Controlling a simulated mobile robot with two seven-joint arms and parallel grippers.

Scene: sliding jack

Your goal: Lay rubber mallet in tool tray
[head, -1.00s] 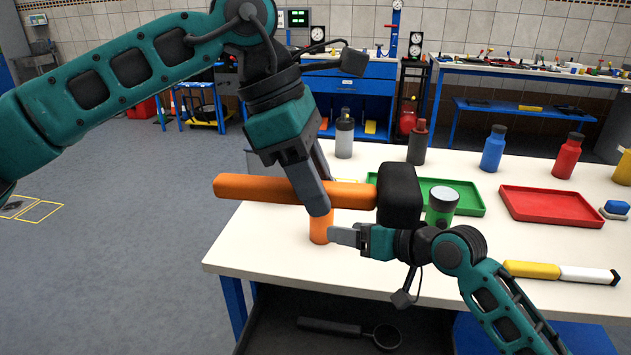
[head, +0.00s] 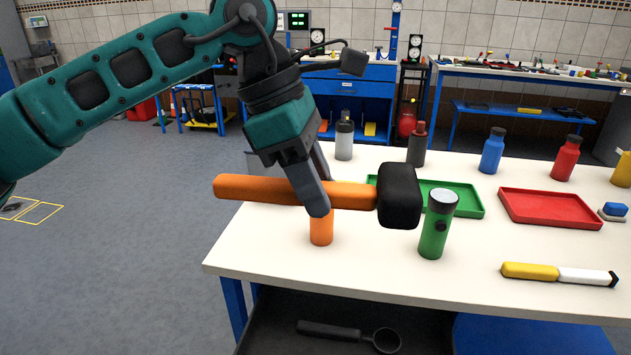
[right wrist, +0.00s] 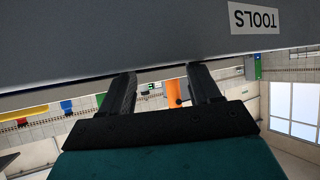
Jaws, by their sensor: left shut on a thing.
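The rubber mallet (head: 352,195) has an orange handle and a black head. My left gripper (head: 318,205) is shut on its handle, and the mallet is level above the near left part of the table, head to the right. In the right wrist view a large grey panel (right wrist: 120,40) with an upside-down "TOOLS" label fills the top; it looks like the tool tray's side, and its inside is hidden. My right gripper (right wrist: 160,80) is open and empty, its fingertips at the panel's lower edge in the picture. It is out of the head view.
An orange cylinder (head: 321,230) stands under the mallet and a green flashlight (head: 438,225) beside its head. A green tray (head: 465,200), a red tray (head: 550,207), several bottles and a yellow-white tool (head: 560,274) are on the white table (head: 400,275).

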